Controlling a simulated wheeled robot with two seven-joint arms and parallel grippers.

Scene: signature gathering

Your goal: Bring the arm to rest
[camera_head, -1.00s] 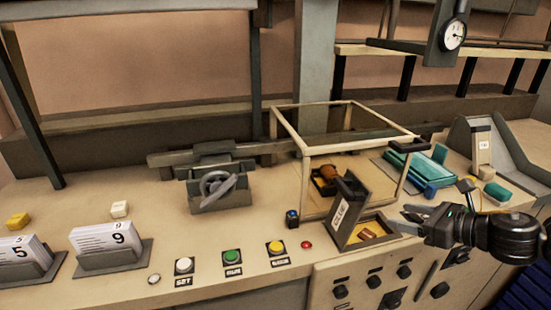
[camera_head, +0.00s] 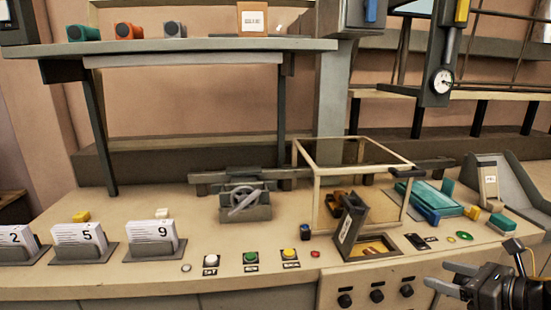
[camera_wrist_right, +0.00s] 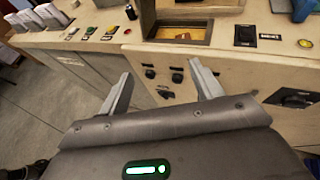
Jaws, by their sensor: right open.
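My right gripper (camera_head: 452,278) is at the lower right of the head view, in front of the console's front edge. Its two fingers are apart with nothing between them. The right wrist view also shows the open fingers (camera_wrist_right: 165,95), with the console's front panel (camera_wrist_right: 235,85) beyond them. The gripper appears clear of the console. My left gripper is not in view.
The console top (camera_head: 130,270) holds card holders (camera_head: 152,240), several buttons (camera_head: 250,258), a small handwheel (camera_head: 244,202), a glass-sided case (camera_head: 360,185), an open-lidded compartment (camera_head: 372,248) and a teal tray (camera_head: 430,198). Knobs (camera_head: 376,295) stick out of the front panel.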

